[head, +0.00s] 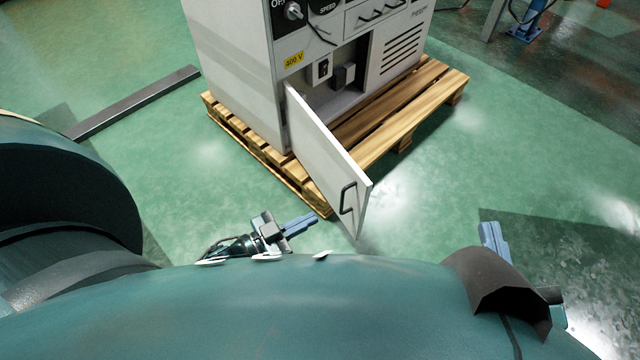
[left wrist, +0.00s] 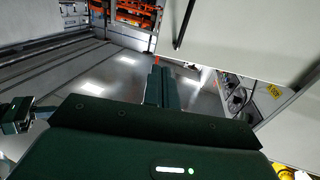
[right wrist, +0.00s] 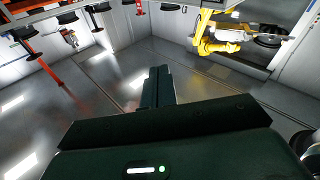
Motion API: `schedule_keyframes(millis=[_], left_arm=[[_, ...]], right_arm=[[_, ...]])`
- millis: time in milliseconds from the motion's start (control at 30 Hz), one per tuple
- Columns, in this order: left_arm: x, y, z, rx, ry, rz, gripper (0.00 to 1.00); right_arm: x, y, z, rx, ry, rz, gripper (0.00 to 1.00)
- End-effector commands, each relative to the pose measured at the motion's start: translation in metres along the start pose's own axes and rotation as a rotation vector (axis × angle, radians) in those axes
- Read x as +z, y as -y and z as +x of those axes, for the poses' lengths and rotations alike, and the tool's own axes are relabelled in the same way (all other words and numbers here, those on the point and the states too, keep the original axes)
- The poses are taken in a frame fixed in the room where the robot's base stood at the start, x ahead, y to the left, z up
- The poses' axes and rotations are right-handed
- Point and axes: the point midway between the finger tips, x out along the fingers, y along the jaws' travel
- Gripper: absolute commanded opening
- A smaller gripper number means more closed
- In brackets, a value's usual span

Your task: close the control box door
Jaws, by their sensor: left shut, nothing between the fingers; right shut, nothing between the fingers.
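The control box (head: 236,65) is a grey cabinet on a wooden pallet. Its door (head: 328,160) stands wide open, swung out toward me, with a black handle (head: 348,198) near its free edge. The opening behind it shows dark parts inside. My left gripper (head: 312,220) is shut and empty, just left of the door's lower free end; I see a gap between them. In the left wrist view the door (left wrist: 225,35) fills the upper right, beyond the left fingers (left wrist: 158,72). My right gripper (head: 488,230) is shut and empty, well right of the door; its fingers also show in the right wrist view (right wrist: 160,75).
The wooden pallet (head: 425,95) sticks out around the cabinet's base. A grey beam (head: 135,103) lies on the green floor at the left. A yellow robot arm (right wrist: 212,38) shows far off in the right wrist view.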

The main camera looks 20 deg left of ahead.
Motion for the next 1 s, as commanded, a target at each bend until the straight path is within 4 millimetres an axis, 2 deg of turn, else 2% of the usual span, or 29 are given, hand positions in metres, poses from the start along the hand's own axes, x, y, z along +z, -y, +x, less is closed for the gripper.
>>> schedule_keyframes(millis=[300,500,700,1000], left_arm=[[0.001,0.000,0.069,0.001,-0.006,0.004,0.00],[0.002,0.000,0.104,0.000,-0.004,0.003,0.00],[0.000,0.000,0.122,0.000,-0.002,0.004,0.00],[-0.001,0.000,0.126,0.000,0.000,0.003,0.00]], right_arm=[[0.003,0.003,0.002,-0.007,-0.029,0.043,0.00],[0.005,0.005,0.003,-0.013,-0.042,0.073,0.00],[0.003,0.005,0.003,-0.015,-0.053,0.097,0.00],[0.001,0.006,0.004,-0.018,-0.053,0.099,0.00]])
